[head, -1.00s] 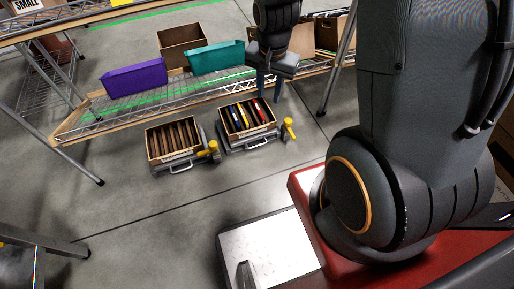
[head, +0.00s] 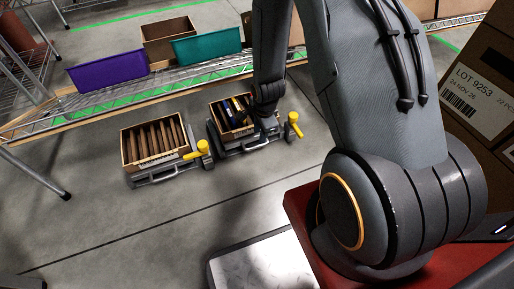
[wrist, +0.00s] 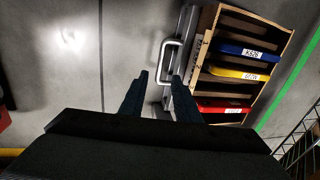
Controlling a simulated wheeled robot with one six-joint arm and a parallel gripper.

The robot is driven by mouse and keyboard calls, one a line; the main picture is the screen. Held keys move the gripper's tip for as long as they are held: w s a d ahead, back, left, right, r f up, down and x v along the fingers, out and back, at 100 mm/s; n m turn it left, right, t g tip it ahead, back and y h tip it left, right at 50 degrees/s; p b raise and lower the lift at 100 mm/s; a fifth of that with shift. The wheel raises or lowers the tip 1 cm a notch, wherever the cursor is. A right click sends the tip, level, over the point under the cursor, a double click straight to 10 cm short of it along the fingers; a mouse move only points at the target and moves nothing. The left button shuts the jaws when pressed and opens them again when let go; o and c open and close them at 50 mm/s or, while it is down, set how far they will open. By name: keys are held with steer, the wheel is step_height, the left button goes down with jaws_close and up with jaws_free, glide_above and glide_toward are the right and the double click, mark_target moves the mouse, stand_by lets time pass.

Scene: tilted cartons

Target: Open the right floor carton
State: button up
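The right floor carton (head: 226,122) is an open tan box with dark, blue and yellow dividers, tilted on a grey stand with a pale handle (head: 240,149) in front. In the wrist view the carton (wrist: 212,46) shows blue, yellow and red labelled files, and the U-shaped handle (wrist: 162,62) lies just beyond the fingertips. My gripper (wrist: 160,76) is open, its two dark fingers apart near the handle's lower end; I cannot tell if they touch it. In the head view my arm covers the carton's right side and the fingertips are hidden.
The left floor carton (head: 154,141), with brown dividers, stands on a similar stand beside it. Yellow knobs (head: 293,118) stick up beside both stands. A wire shelf behind holds a purple bin (head: 108,72) and a teal bin (head: 207,46).

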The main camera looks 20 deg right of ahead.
mark_target(258, 146)
steer(key=f+b, duration=0.1)
steer(key=f, duration=0.2)
steer(key=w+f+b, duration=0.1)
steer(key=f+b, duration=0.1)
steer(key=f, duration=0.1)
steer(key=f+b, duration=0.1)
steer(key=f, duration=0.2)
steer(key=shift+w, duration=0.4)
steer(key=shift+r, duration=0.1)
jaws_close()
